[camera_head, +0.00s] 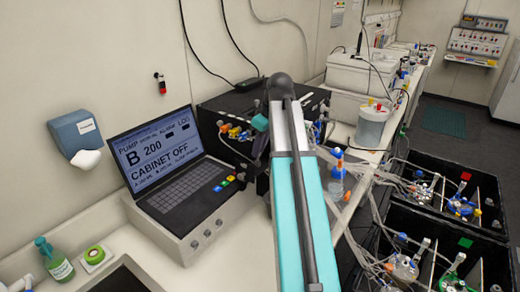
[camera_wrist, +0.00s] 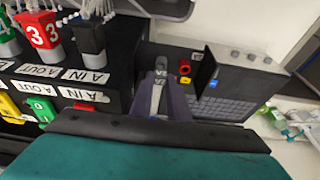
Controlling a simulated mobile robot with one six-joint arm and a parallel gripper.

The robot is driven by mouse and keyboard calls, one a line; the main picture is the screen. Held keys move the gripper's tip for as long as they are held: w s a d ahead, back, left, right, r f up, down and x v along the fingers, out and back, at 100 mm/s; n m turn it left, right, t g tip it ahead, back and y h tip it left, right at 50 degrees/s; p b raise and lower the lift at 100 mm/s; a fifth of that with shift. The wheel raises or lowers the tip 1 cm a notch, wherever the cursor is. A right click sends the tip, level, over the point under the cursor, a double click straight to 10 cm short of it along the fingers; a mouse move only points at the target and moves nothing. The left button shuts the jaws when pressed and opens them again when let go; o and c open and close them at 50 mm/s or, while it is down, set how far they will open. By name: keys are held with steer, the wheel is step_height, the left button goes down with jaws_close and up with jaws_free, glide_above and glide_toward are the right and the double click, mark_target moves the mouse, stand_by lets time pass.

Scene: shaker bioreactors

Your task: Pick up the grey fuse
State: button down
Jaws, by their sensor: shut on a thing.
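My gripper (camera_wrist: 160,76) is in the middle of the wrist view, its two dark fingers pointing away from the camera. It is shut on a small light-grey piece, the grey fuse (camera_wrist: 157,95), which shows between the fingers. The fingers hide much of the fuse, and I cannot tell whether it still touches a socket.
The laptop console (camera_head: 175,160) stands left of my arm; its screen reads "CABINET OFF". In the wrist view, a black panel with white labels (camera_wrist: 85,76) and coloured plugs, including a red "3" block (camera_wrist: 42,32), lies to the left. Tubing and bioreactor bins (camera_head: 440,205) are at right.

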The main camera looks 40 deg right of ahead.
steer(key=shift+r+p, duration=0.45)
steer(key=shift+r, duration=0.45)
steer(key=s+a+r+p, duration=0.1)
steer(key=s+a+p, duration=0.2)
steer(key=s, duration=1.2)
steer(key=shift+s+r, duration=0.2)
steer(key=shift+s, duration=0.15)
